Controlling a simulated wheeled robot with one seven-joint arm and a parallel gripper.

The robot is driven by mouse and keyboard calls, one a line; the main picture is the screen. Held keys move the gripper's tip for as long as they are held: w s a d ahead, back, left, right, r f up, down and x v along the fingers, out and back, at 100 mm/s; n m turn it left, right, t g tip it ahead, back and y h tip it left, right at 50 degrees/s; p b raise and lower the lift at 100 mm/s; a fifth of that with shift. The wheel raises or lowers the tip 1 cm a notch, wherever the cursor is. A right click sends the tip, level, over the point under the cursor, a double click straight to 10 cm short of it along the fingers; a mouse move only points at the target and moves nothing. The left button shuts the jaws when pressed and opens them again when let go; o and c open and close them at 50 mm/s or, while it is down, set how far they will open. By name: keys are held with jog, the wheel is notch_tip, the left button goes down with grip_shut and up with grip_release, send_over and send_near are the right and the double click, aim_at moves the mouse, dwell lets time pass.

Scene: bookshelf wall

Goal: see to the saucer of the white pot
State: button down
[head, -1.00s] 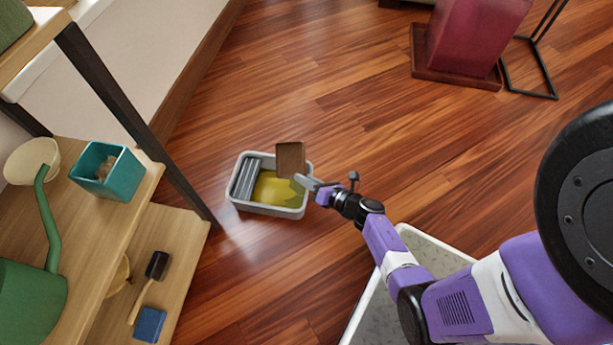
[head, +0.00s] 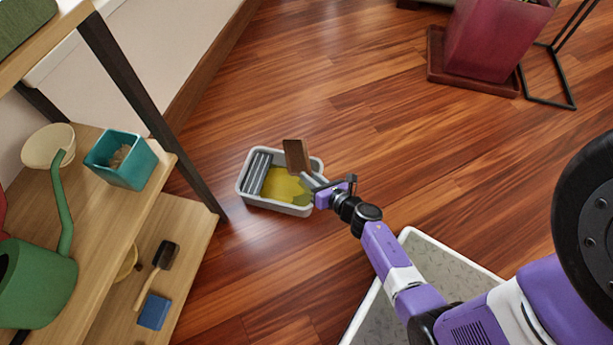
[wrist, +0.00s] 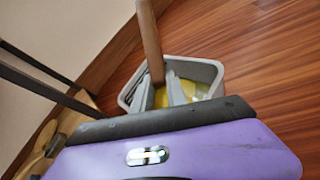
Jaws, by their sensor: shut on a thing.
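A flat brown piece (head: 297,155), which looks like a saucer, is held tilted above a pale grey tub (head: 290,208). In the wrist view the brown piece (wrist: 150,40) shows nearly edge-on, between the grey fingers. My gripper (head: 312,185) is shut on its near end, over the right side of the tub. The tub has a ribbed grey part at its left and a yellow-green inside; whether that is liquid I cannot tell. The tub also shows in the wrist view (wrist: 205,68). No white pot shows in these views.
A wooden shelf (head: 185,245) at left holds a green watering can (head: 35,285), a teal square pot (head: 122,160), a cream bowl (head: 42,150), a brush (head: 157,270) and a blue block (head: 154,311). A red pot (head: 490,40) stands at upper right. Wooden floor between is clear.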

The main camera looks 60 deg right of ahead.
jog(key=shift+r+m+y+p, duration=0.3)
jog(key=shift+r+m+p, duration=0.25)
jog(key=shift+p, duration=0.2)
jog(key=shift+r+m+t+y+p, duration=0.3)
jog(key=shift+r+m+t, duration=0.1)
jog(key=shift+m, duration=0.15)
jog(key=shift+r+m+t+y, duration=0.5)
jog(key=shift+m+y, duration=0.1)
jog(key=shift+m, duration=0.6)
jog(key=m+t, duration=0.1)
jog(key=m, duration=0.1)
jog(key=r+m+t+y+b, duration=0.1)
jog(key=m, duration=0.1)
jog(key=shift+r, duration=0.3)
jog(key=r+m+t+b, duration=0.1)
jog(key=m, duration=0.1)
jog(key=shift+r+m, duration=0.3)
